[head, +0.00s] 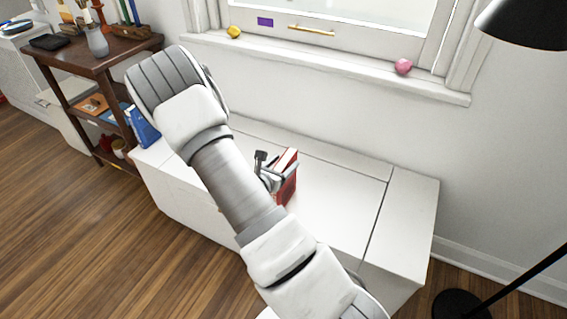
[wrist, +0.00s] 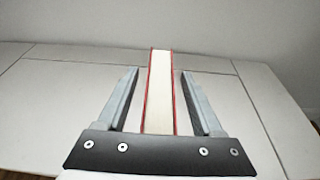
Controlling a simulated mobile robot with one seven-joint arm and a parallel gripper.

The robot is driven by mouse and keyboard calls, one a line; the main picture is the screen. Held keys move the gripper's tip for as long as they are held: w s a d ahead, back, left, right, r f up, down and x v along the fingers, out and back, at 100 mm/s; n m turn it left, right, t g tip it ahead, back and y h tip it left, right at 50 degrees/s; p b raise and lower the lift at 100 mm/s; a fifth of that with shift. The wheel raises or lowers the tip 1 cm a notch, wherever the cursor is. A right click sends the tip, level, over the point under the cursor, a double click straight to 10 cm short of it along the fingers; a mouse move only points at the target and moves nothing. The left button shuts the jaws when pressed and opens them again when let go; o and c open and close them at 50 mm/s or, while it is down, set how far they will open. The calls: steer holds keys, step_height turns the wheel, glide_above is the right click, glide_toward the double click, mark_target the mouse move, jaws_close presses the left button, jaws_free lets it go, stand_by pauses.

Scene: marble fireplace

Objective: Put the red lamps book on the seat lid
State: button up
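The red book (head: 288,190) stands upright on the white seat lid (head: 335,205) of the window bench in the head view. Its title cannot be read. In the wrist view, the book (wrist: 160,95) shows its pale page edges between two red covers. My gripper (wrist: 160,75) is open, with one finger on each side of the book and a visible gap on both sides. In the head view, my gripper (head: 276,172) is at the book, and my arm hides part of the lid and bench front.
A blue book (head: 143,126) stands at the bench's left end, beside a dark wooden shelf (head: 100,62). A yellow ball (head: 234,32) and a pink ball (head: 403,66) sit on the windowsill. A black lamp (head: 525,22) is at the right. The lid's right part is clear.

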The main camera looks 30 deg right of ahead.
steer(key=shift+r, duration=0.1)
steer(key=shift+a+r, duration=0.1)
steer(key=shift+r, duration=0.1)
steer(key=p+v, duration=0.3)
steer(key=v, duration=0.8)
steer(key=s+r+m+g+y, duration=0.3)
steer(key=s+r+m+g, duration=0.5)
steer(key=s+r+m, duration=0.6)
steer(key=s+a+r+m+t+y, duration=0.3)
steer(key=a+r+m+t+y, duration=0.3)
steer(key=a+r+m+y, duration=0.3)
step_height(320, 180, up, 3)
steer(key=a+m, duration=0.1)
steer(key=a, duration=0.1)
steer(key=shift+a+r+y, duration=0.25)
steer(key=shift+a+y, duration=0.05)
steer(key=shift+a, duration=0.05)
steer(key=shift+s, duration=0.1)
